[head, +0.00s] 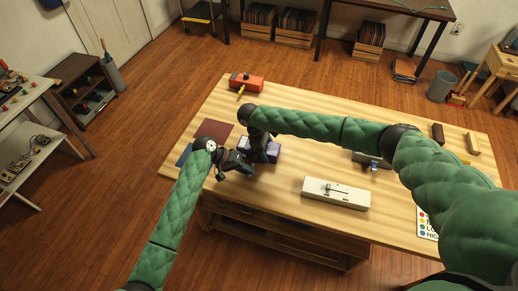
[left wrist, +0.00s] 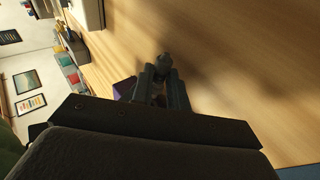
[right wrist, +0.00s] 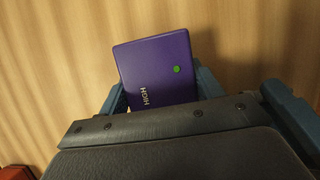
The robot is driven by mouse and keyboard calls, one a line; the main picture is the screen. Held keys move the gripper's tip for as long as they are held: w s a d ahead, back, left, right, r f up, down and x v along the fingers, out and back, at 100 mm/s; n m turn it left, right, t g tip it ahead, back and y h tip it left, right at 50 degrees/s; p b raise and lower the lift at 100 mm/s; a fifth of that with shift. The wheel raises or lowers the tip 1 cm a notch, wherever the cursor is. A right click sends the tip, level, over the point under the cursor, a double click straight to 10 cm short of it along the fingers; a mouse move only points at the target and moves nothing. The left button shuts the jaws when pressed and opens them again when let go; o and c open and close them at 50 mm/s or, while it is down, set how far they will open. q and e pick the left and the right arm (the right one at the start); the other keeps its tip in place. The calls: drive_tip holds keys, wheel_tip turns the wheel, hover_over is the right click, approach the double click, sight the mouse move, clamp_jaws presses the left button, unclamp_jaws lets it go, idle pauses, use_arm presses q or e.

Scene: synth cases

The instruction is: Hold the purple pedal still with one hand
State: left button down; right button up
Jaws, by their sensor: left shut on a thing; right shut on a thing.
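The purple pedal (head: 274,152) sits near the left part of the wooden table, partly hidden behind my grippers. In the right wrist view the purple pedal (right wrist: 155,68) shows "HIGH" lettering and a green dot. My right gripper (right wrist: 160,92) is shut on it, one finger at each side. My left gripper (left wrist: 162,82) is beside the pedal, shut on a small grey rounded piece (left wrist: 164,60), possibly a plug. A purple corner of the pedal (left wrist: 124,88) shows next to its fingers. In the head view my left gripper (head: 240,168) is just lower left of my right gripper (head: 262,150).
A maroon mat (head: 214,131) and a blue mat (head: 183,155) lie left. A dotted card (head: 427,224) lies right.

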use_arm(q)
drive_tip(key=shift+s, duration=0.15)
idle(0.3)
drive_tip(key=shift+r, duration=0.1)
drive_tip(key=w+a+r+n, duration=0.1)
drive_tip(key=w+a, duration=0.1)
drive_tip(key=a, duration=0.2)
drive_tip(key=w+a+r, duration=0.1)
drive_tip(key=w+a, duration=0.2)
drive_tip(key=a, duration=0.1)
drive_tip(key=w+a+r+n, duration=0.1)
drive_tip(key=w+a, duration=0.1)
drive_tip(key=a, duration=0.3)
drive_tip(key=shift+w+a+r+n+g, duration=0.1)
drive_tip(key=shift+w+r+n+g, duration=0.15)
drive_tip(key=shift+n+g, duration=0.05)
drive_tip(key=w+a+r+n+t, duration=0.2)
drive_tip(key=a+n, duration=0.6)
drive_tip(key=shift+r+n+t, duration=0.15)
drive_tip(key=shift+n+t, duration=0.15)
drive_tip(key=shift+t, duration=0.1)
drive_tip(key=shift+f, duration=2.9)
